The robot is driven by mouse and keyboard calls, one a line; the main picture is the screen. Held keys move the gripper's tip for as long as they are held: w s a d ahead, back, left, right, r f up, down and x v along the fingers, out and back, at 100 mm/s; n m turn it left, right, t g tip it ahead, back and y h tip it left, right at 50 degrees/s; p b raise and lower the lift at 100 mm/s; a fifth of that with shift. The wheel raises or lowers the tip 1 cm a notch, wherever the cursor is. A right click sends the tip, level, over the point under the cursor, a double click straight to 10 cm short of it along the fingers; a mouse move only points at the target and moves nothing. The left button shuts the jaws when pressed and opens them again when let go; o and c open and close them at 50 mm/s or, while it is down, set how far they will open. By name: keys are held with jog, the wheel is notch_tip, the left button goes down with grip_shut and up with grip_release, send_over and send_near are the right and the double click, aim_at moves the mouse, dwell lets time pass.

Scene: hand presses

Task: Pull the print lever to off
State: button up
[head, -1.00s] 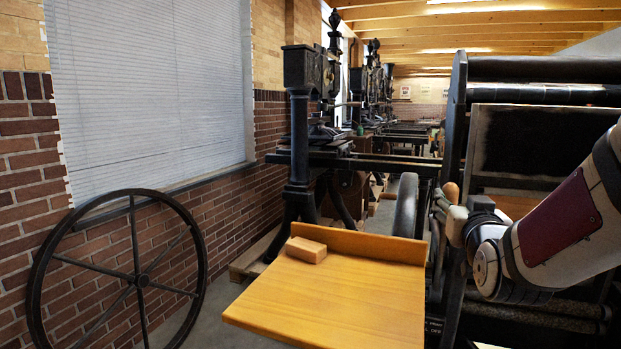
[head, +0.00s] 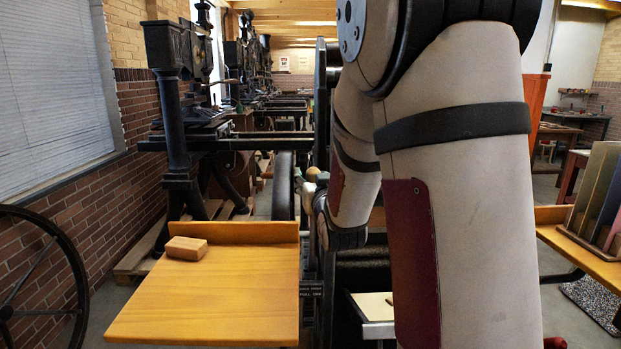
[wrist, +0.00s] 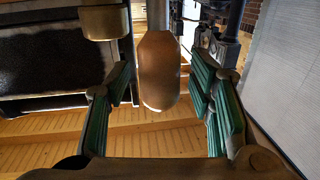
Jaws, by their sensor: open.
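The print lever's wooden handle (wrist: 158,70) stands between the two fingers of my gripper (wrist: 160,78) in the wrist view. The fingers have green pads and are open, with a visible gap on each side of the handle. In the head view, the handle's rounded wooden tip (head: 311,174) shows just above my gripper (head: 307,190), left of my arm. My arm hides most of the lever and of the press it belongs to. A small dark label plate (head: 311,289) with pale lettering sits below my gripper.
A yellow wooden board (head: 205,300) with a wooden block (head: 187,248) on it lies left of my gripper. A dark iron press (head: 172,120) stands behind it. A large spoked wheel (head: 75,280) is at far left. A rack of panels (head: 600,195) stands at right.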

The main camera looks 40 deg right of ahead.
jog(key=shift+w+d, duration=0.1)
jog(key=shift+w, duration=0.1)
grip_shut()
